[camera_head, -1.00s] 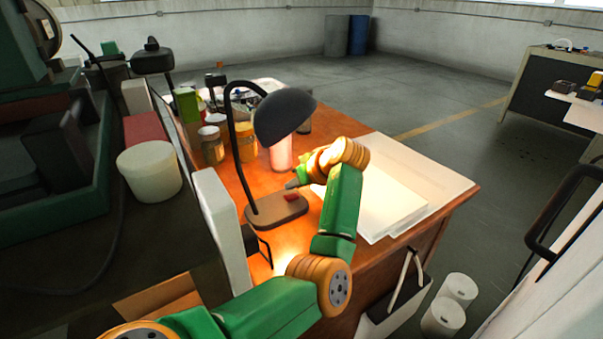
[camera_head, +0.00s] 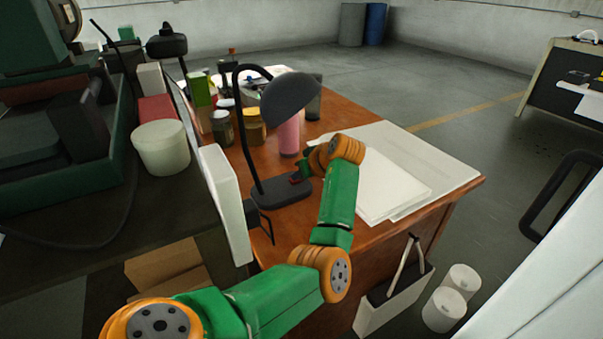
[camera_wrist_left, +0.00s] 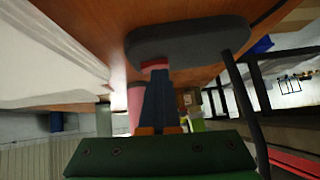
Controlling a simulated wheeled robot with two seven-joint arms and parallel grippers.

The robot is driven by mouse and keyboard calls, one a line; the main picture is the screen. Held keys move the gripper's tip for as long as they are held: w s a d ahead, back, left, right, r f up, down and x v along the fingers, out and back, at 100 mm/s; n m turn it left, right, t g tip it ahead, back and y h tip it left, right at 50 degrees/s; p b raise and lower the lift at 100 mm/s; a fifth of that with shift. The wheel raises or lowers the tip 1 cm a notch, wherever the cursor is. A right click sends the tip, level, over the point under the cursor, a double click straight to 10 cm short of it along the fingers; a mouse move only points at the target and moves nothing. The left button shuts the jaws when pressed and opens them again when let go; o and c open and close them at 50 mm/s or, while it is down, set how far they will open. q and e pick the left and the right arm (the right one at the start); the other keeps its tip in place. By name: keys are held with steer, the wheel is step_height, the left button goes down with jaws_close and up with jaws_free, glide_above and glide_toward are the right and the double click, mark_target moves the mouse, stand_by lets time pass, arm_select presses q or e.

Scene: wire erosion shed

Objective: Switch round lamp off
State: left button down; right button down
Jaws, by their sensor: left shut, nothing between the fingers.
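The lamp has a round dark shade (camera_head: 290,96), a curved dark neck and a flat dark base (camera_head: 278,194) on the wooden desk. No glow shows under the shade or on the desk. My left gripper (camera_head: 302,177) is low over the right side of the base, at the red switch. In the left wrist view its shut, empty fingers (camera_wrist_left: 157,76) reach the red switch (camera_wrist_left: 155,64) on the lamp base (camera_wrist_left: 190,40) and seem to touch it. The fingertips partly hide the switch. My right gripper is not in view.
A pink cylinder (camera_head: 289,137) and several jars stand behind the lamp. White papers (camera_head: 420,160) lie right of my arm on the desk (camera_head: 385,118). A white panel (camera_head: 226,200) stands at the desk's left edge. A white bucket (camera_head: 160,147) is further left.

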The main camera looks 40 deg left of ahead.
arm_select(q)
steer(key=shift+w, duration=0.7)
steer(key=v, duration=0.7)
